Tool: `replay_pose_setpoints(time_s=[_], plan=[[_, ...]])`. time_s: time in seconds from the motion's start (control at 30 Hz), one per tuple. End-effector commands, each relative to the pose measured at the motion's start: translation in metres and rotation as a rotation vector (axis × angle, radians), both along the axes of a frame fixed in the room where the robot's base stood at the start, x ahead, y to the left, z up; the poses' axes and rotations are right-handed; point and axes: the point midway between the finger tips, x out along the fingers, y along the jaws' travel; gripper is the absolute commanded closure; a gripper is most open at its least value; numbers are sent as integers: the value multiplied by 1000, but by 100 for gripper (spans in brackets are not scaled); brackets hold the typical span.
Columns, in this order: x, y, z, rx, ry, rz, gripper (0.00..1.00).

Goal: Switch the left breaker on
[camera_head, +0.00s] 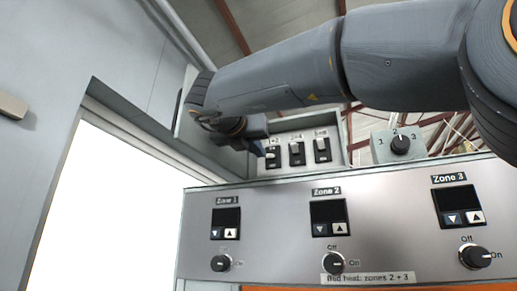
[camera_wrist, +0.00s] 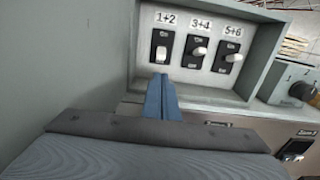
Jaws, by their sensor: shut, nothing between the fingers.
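The left breaker (camera_wrist: 161,49), labelled 1+2, is a black plate with a white toggle in a grey recessed box; it also shows in the head view (camera_head: 273,163). Its toggle sits lower on its plate than the toggles of the middle breaker (camera_wrist: 196,53) and right breaker (camera_wrist: 229,58). My gripper (camera_wrist: 162,80) has its blue fingers together and empty. The fingertips are just below the left breaker in the wrist view. In the head view my gripper (camera_head: 260,151) is at the left breaker's left edge. I cannot tell whether it touches the toggle.
The box's grey rim (camera_wrist: 190,88) surrounds the breakers. A rotary selector (camera_head: 400,144) marked 1, 2, 3 is to the right. Below is a panel (camera_head: 270,200) with zone displays and several knobs. A grey wall (camera_wrist: 60,60) stands close on the left.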

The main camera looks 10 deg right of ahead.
Motion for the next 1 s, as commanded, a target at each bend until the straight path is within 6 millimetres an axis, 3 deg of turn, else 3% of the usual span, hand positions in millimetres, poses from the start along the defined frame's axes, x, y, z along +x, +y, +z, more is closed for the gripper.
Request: replay_pose_setpoints(time_s=[0.4,1.0], plan=[[54,-37,2,0,0,-1,100],[62,-40,2,3,3,4,100]])
